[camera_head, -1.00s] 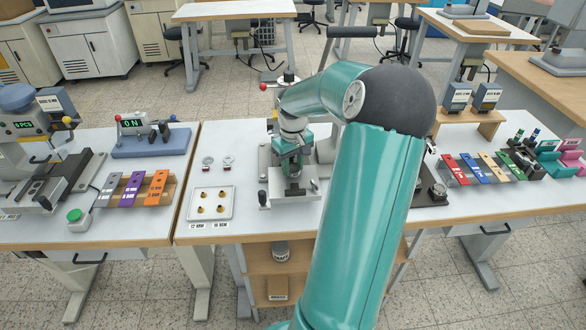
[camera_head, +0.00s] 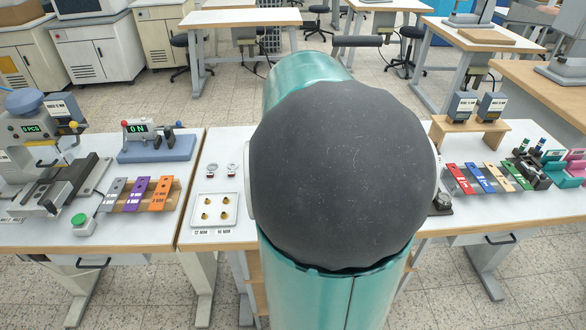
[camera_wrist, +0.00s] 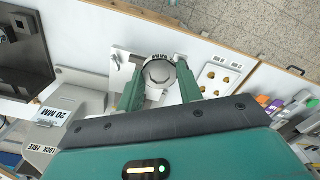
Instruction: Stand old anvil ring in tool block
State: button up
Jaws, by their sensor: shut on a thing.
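In the wrist view my gripper (camera_wrist: 160,76) has its two green fingers on either side of a round grey metal ring (camera_wrist: 158,72), which I take to be the old anvil ring. The fingers are shut on it. A dark band with white lettering shows at its far edge. A pale plate lies below; I cannot tell whether the ring touches it. In the head view my arm hides the gripper, the ring and the press area. I cannot tell for sure which thing is the tool block; a dark block (camera_wrist: 25,50) lies at the left of the wrist view.
A white tray with small brass pieces (camera_head: 228,222) stands left of my arm, with two small round pieces behind it. Coloured plates (camera_head: 487,178) lie on a rack at the right. A grey block marked 20 MM (camera_wrist: 70,105) is close left of my gripper.

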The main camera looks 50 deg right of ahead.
jog(key=shift+s+a+r, duration=0.25)
jog(key=shift+a, duration=0.15)
jog(key=shift+r, duration=0.15)
jog(key=shift+r, duration=1.35)
jog(key=shift+r, duration=1.5)
